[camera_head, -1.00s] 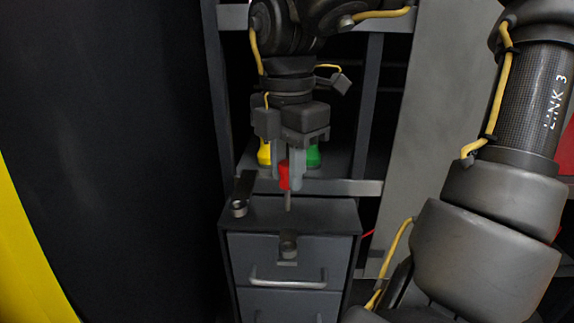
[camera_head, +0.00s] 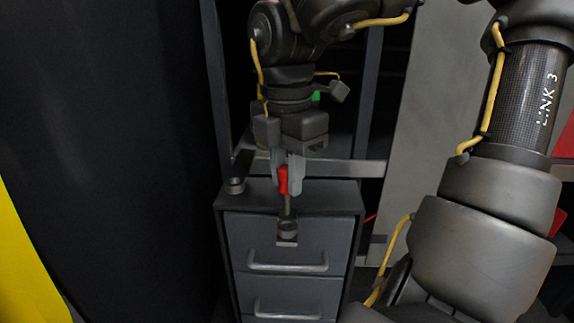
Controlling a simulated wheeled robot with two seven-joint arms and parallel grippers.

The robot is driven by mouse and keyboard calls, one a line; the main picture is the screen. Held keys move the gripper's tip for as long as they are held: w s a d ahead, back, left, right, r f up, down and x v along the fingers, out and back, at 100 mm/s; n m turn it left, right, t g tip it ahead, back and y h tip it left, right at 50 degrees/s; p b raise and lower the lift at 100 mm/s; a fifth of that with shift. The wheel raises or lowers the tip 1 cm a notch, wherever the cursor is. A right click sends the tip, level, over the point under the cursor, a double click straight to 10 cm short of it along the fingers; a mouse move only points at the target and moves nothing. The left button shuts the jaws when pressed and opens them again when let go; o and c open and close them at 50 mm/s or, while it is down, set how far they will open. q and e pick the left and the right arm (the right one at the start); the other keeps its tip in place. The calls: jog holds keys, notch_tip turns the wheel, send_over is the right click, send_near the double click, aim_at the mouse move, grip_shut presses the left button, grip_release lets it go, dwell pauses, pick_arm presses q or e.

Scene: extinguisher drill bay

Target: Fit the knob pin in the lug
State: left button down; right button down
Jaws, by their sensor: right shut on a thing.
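The knob pin has a red knob (camera_head: 283,181) and a thin grey shaft that points down. My right gripper (camera_head: 288,172) is shut on the red knob and holds the pin upright. The lug (camera_head: 288,229) is a small dark ring on the upper front of the grey cabinet. The shaft's lower end is at the lug's opening in the picture; I cannot tell whether it is inside. My left gripper is not in view.
The grey drawer cabinet (camera_head: 328,201) has bar handles (camera_head: 288,266) on its front. A second small ring fitting (camera_head: 235,185) sits at its top left.

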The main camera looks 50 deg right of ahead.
aim_at(287, 214)
pick_arm(q)
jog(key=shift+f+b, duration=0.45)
jog(key=shift+b, duration=0.05)
dwell(1.3)
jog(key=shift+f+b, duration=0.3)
pick_arm(e)
jog(key=shift+f, duration=0.3)
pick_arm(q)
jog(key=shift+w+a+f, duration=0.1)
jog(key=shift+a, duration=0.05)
pick_arm(e)
jog(key=shift+f, duration=0.15)
jog(key=shift+f+b, duration=0.35)
jog(key=shift+b, duration=0.15)
pick_arm(q)
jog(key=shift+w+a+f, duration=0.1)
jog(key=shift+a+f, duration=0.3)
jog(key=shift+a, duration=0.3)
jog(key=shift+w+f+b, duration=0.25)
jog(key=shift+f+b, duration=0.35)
jog(key=shift+b, duration=0.1)
pick_arm(e)
jog(key=shift+f, duration=0.7)
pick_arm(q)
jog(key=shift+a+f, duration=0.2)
pick_arm(e)
jog(key=shift+f, duration=0.25)
